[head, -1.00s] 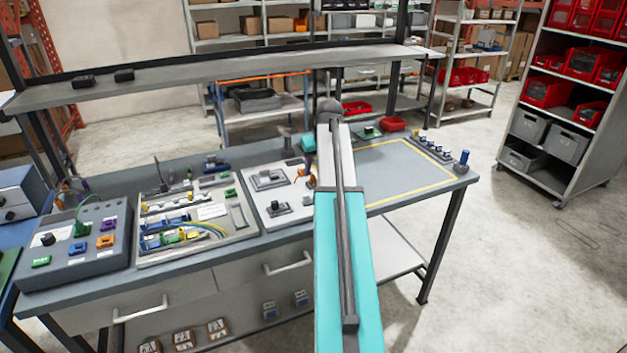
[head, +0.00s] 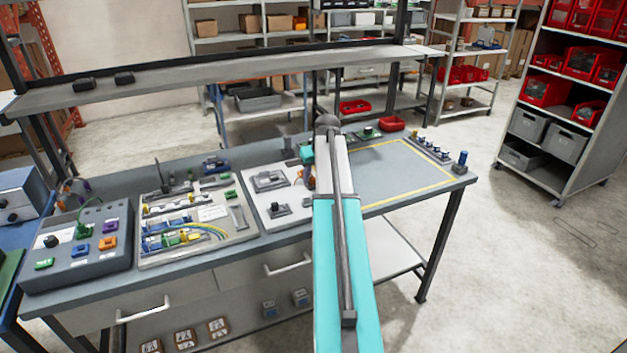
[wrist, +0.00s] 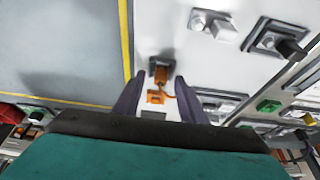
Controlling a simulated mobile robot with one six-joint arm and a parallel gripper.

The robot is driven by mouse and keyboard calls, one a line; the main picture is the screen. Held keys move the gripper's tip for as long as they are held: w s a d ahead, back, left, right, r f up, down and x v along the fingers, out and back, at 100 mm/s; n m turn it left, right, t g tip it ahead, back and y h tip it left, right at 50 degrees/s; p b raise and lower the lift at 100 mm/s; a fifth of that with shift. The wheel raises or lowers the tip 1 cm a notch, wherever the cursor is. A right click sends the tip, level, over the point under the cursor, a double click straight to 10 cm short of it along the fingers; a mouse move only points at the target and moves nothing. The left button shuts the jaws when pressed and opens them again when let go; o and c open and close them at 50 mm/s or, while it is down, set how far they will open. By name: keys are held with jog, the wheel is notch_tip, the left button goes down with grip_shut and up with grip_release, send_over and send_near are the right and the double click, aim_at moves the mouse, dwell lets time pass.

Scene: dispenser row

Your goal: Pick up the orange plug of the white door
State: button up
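The white door (wrist: 215,60) is a pale panel lying on the bench, seen also in the head view (head: 258,200). In the wrist view the orange plug (wrist: 161,75) is small, with a dark piece at its far end. An orange square part (wrist: 156,97) and a short orange cable lie just nearer. My gripper (wrist: 156,86) is open, its two dark fingers on either side of the orange parts with gaps showing. Contact is not visible. In the head view my arm hides most of the gripper, and only a little orange (head: 309,181) shows beside it.
Grey latch-like fittings (wrist: 212,22) (wrist: 272,40) stand on the door to the right in the wrist view. A yellow-outlined area (head: 400,172) right of the door is clear. A wiring board (head: 195,220) and a plug box (head: 85,250) stand left. A shelf (head: 200,82) spans above the bench.

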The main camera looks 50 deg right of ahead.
jog(key=shift+w+d+f, duration=0.1)
jog(key=shift+w+f, duration=0.1)
jog(key=shift+f, duration=0.3)
grip_shut()
